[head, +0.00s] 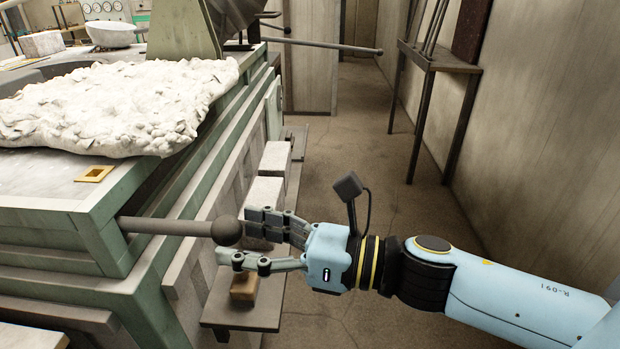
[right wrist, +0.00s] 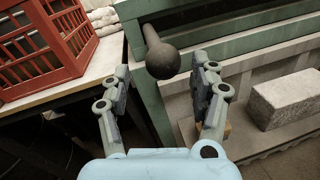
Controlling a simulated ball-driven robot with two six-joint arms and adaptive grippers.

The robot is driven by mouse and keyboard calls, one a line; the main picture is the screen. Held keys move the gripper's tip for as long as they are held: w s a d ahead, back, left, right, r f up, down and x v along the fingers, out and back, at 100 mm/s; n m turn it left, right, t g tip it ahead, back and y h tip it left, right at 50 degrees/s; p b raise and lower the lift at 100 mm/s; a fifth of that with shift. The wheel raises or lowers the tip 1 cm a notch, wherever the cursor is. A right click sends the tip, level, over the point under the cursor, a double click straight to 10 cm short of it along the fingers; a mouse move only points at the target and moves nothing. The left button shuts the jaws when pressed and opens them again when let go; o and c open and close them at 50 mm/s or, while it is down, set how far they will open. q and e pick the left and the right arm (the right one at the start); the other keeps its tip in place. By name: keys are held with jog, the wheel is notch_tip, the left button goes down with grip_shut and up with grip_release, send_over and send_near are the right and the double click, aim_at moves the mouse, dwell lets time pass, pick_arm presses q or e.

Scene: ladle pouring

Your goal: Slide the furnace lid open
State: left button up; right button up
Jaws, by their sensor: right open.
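A grey rod handle (head: 165,226) ends in a dark ball knob (head: 226,230) and sticks out to the right from the green furnace frame (head: 112,245). The knob (right wrist: 163,62) also shows in the right wrist view. I cannot clearly tell the lid itself from the frame. My right gripper (head: 238,238) is open, with its fingertips on either side of the knob's end. In the right wrist view, my right gripper (right wrist: 160,72) has the knob at the far end of the gap between its fingers. Contact is not clear. My left gripper is not in view.
A white lumpy blanket (head: 115,105) lies on the furnace top. Pale blocks (head: 265,195) and a small brown block (head: 243,288) sit on a low ledge below the gripper. Another ball-ended rod (head: 330,45) projects farther back. A red cage (right wrist: 45,45) shows in the wrist view. The aisle floor is clear.

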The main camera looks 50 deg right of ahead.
jog(key=v, duration=0.9)
dwell(0.3)
